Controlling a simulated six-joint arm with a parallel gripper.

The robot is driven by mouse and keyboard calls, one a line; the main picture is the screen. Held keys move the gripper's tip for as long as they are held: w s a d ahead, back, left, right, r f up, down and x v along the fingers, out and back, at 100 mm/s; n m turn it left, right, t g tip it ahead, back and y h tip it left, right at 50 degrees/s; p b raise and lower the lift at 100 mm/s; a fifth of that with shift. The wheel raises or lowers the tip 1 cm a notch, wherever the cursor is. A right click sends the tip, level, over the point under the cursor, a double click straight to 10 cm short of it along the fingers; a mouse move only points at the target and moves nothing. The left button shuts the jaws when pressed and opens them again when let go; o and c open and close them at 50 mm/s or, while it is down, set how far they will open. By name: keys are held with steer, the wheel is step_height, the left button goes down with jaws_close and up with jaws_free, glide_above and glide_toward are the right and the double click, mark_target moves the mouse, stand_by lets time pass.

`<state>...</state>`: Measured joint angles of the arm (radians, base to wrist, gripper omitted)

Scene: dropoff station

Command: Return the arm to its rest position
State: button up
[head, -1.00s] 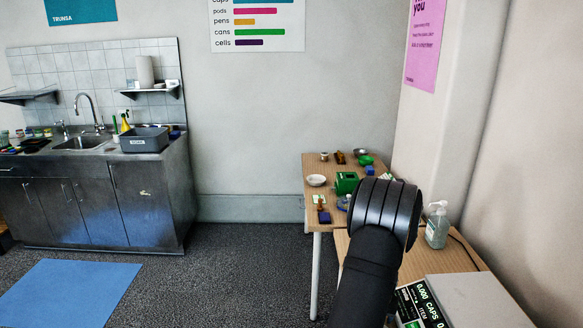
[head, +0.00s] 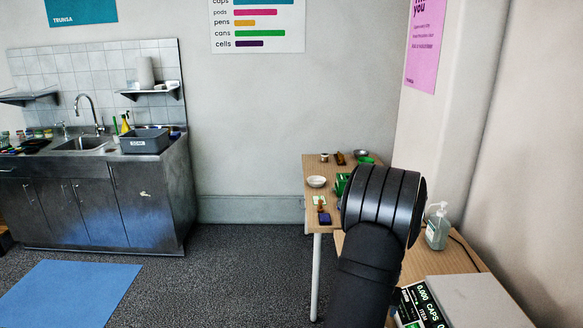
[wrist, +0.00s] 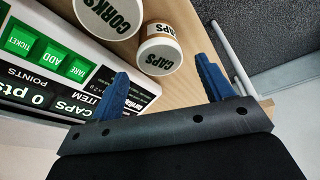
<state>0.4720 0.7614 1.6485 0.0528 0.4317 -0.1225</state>
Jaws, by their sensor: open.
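My gripper (wrist: 162,85) shows in the wrist view with its two blue fingers spread apart and nothing between them. A white-lidded jar marked CAPS (wrist: 158,60) stands on the wooden table beyond the fingers, nearer the left one. A lid marked CORKS (wrist: 110,14) is beside it at the top. In the head view my dark arm rises in front of the tables, and the gripper itself is hidden.
A scoring machine with green buttons (wrist: 50,65) lies left of the fingers. In the head view, a pump bottle (head: 437,228) stands right of my arm. The far table holds a white bowl (head: 316,181) and a green box (head: 341,184). Open floor lies left.

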steer(key=d+v, duration=0.1)
steer(key=v, duration=0.5)
steer(key=x, duration=0.8)
steer(key=a+x, duration=0.1)
steer(key=x, duration=0.3)
steer(key=shift+f, duration=0.35)
step_height(320, 180, up, 5)
steer(key=shift+d+r, duration=0.1)
steer(key=s+d+r+m+h, duration=0.1)
steer(key=s+d+r+m, duration=0.1)
steer(key=s+d+r, duration=0.85)
steer(key=s+d+r+m, duration=0.3)
steer(key=s+d+r, duration=0.4)
steer(key=s+d, duration=0.6)
steer(key=shift+n+g, duration=0.3)
steer(key=shift+g, duration=0.1)
steer(key=shift+w+d+f, duration=0.1)
steer(key=shift+w+f, duration=0.35)
steer(key=shift+w, duration=0.3)
steer(key=shift+w+f, duration=0.45)
steer(key=shift+w, duration=0.3)
steer(key=shift+w+d+f, duration=0.1)
steer(key=shift+w+f, duration=0.35)
steer(key=shift+w, duration=0.3)
